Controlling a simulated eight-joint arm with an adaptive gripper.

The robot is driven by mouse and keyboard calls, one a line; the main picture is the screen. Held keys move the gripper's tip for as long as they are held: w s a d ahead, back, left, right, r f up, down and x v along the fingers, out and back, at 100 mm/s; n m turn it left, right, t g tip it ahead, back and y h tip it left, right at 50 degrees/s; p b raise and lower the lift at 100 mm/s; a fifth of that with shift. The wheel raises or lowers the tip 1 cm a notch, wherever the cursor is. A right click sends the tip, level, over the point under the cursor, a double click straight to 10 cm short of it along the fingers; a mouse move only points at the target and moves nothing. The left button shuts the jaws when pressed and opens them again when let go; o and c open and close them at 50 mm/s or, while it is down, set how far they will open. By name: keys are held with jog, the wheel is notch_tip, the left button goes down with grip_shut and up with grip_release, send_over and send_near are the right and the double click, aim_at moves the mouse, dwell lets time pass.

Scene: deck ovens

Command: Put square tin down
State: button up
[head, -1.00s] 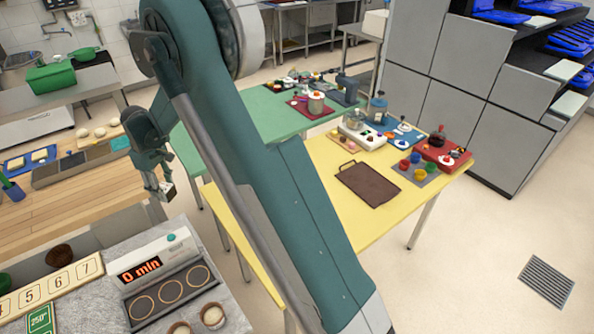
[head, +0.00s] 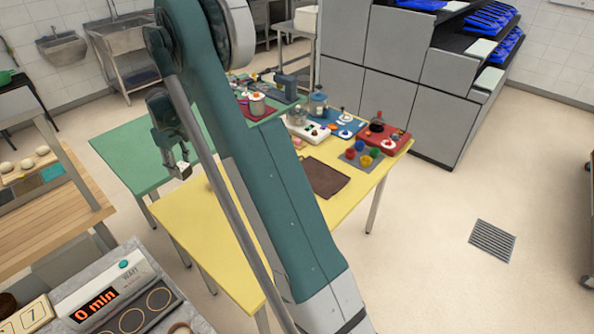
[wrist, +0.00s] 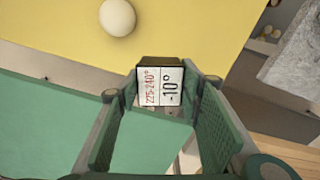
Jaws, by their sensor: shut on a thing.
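My gripper (head: 178,163) is shut on the square tin (head: 182,172), small and pale in the head view. In the wrist view the tin (wrist: 160,84) sits between the fingers of my gripper (wrist: 165,95), with a dark top edge and a white face reading "225-240°" in red and "-10°" in black. The tin is in the air, near where the green table (head: 125,160) and yellow table (head: 195,225) meet. How far it is above them I cannot tell.
A brown mat (head: 325,178) lies on the yellow table, partly behind my arm. Coloured cups (head: 366,155) and a red tray (head: 395,138) stand at its far end. A pale round thing (wrist: 117,17) is on yellow in the wrist view. The yellow table's near part looks clear.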

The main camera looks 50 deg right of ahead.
jog(key=s+d+m, duration=0.1)
jog(key=s+d, duration=0.2)
jog(key=d, duration=1)
jog(key=s+d+m, duration=0.2)
jog(key=s+d, duration=0.2)
jog(key=d, duration=0.9)
jog(key=shift+s+d, duration=0.15)
jog(key=shift+d, duration=0.1)
jog(key=shift+f, duration=0.1)
jog(key=shift+f, duration=3.05)
jog(key=shift+f, duration=1.85)
jog(key=shift+f+b, duration=0.2)
jog(key=shift+b, duration=0.2)
jog(key=o, duration=1)
jog(key=shift+r, duration=0.15)
